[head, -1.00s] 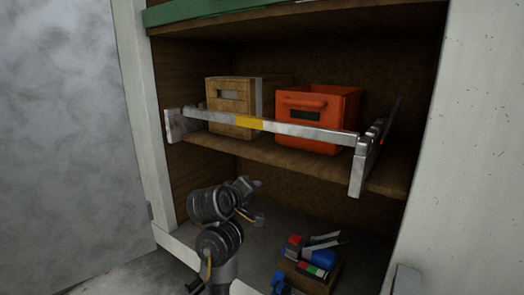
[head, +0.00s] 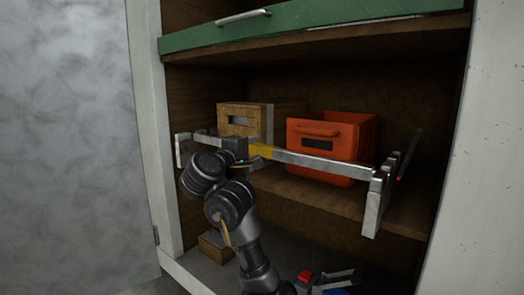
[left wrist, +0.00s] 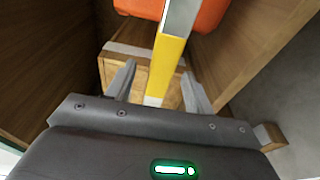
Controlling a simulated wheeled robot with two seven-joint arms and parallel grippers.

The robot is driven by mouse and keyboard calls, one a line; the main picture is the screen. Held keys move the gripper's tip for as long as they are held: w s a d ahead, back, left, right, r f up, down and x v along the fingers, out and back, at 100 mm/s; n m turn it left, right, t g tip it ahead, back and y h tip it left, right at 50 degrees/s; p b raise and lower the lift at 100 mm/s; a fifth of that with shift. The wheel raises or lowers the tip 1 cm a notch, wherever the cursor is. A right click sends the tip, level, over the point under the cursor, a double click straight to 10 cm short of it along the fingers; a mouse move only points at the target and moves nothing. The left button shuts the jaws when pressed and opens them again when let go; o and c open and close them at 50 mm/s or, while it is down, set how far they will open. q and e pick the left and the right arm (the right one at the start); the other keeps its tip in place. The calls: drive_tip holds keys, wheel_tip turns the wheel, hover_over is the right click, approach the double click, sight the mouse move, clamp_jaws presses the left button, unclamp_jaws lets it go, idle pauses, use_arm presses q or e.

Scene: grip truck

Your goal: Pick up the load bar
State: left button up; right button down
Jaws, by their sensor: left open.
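The load bar (head: 310,163) is a silver metal bar with a yellow section, spanning the front of the shelf crosswise. Its yellow section also shows in the left wrist view (left wrist: 165,66). My left gripper (head: 245,155) is at the yellow section in the head view. It is open; in the left wrist view its fingers (left wrist: 160,88) lie one on each side of the bar, with gaps on both sides. Whether the bar lies fully between the fingertips in depth is hard to tell. The gripper hides part of the bar in the head view. My right gripper is not in view.
Behind the bar, a wooden crate (head: 228,112) and an orange bin (head: 350,135) stand on the wooden shelf (head: 405,212). A green drawer front (head: 330,33) is above. Tools (head: 330,280) lie below, and white cabinet walls (head: 488,170) flank the opening.

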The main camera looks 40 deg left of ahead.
use_arm(q)
drive_tip(key=shift+w+a+f, duration=0.1)
drive_tip(key=shift+w+a, duration=0.1)
drive_tip(key=shift+w, duration=1.25)
drive_tip(key=shift+w+a+f, duration=0.1)
drive_tip(key=shift+w+a, duration=0.05)
drive_tip(key=shift+w, duration=1.3)
drive_tip(key=shift+s+a, duration=0.1)
drive_tip(key=shift+c, duration=0.3)
drive_tip(key=shift+r, duration=0.1)
clamp_jaws()
